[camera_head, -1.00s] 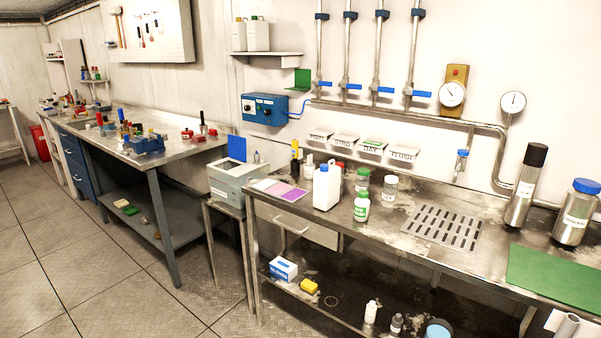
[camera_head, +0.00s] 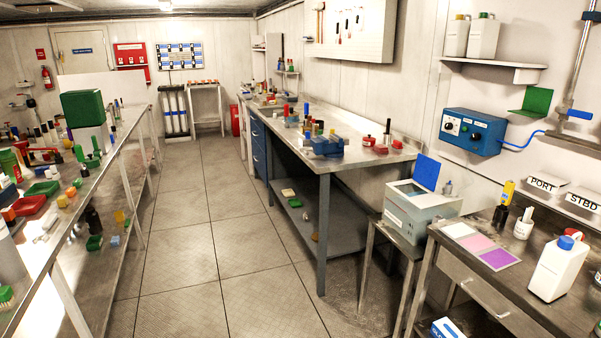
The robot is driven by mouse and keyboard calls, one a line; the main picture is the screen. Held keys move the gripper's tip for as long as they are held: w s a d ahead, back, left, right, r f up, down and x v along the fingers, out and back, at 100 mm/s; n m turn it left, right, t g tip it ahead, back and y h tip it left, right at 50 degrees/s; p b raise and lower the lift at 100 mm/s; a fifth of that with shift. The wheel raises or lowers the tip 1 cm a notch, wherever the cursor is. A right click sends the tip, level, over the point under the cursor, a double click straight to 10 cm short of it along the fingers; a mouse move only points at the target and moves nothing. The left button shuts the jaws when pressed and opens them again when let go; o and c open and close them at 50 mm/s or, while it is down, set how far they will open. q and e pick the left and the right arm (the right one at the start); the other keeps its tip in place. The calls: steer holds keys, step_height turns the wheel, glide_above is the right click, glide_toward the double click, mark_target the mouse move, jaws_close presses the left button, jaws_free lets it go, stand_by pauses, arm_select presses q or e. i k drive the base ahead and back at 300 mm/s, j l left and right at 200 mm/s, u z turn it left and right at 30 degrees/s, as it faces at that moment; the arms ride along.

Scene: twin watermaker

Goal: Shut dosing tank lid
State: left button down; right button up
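No label naming the dosing tank is readable. A pale grey box (camera_head: 422,214) stands on a small metal stand at the right. A blue flap (camera_head: 427,172) stands upright at its back edge, like a raised lid; the box's top shows dark and light panels. A green flap (camera_head: 536,101) is on the wall, right of a blue control box (camera_head: 473,131); I cannot tell what it belongs to. Neither of my grippers is in view.
A cluttered bench (camera_head: 70,205) runs along the left, with a green box (camera_head: 83,107). A steel workbench (camera_head: 352,137) stands along the right wall, and a bench with a white jug (camera_head: 556,270) is at the lower right. The tiled aisle (camera_head: 205,220) between is clear.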

mark_target(426, 172)
steer(key=i+j, duration=0.1)
steer(key=i, duration=0.3)
steer(key=i+j+z, duration=0.1)
steer(key=i, duration=0.3)
steer(key=i+j+z, duration=0.1)
steer(key=i+z, duration=0.2)
steer(key=z, duration=0.2)
steer(key=i+j+z, duration=0.2)
steer(key=z, duration=0.3)
steer(key=i+j+z, duration=0.35)
steer(key=z, duration=0.15)
steer(key=i+j+z, duration=0.2)
steer(key=j+z, duration=0.3)
steer(key=l, duration=0.1)
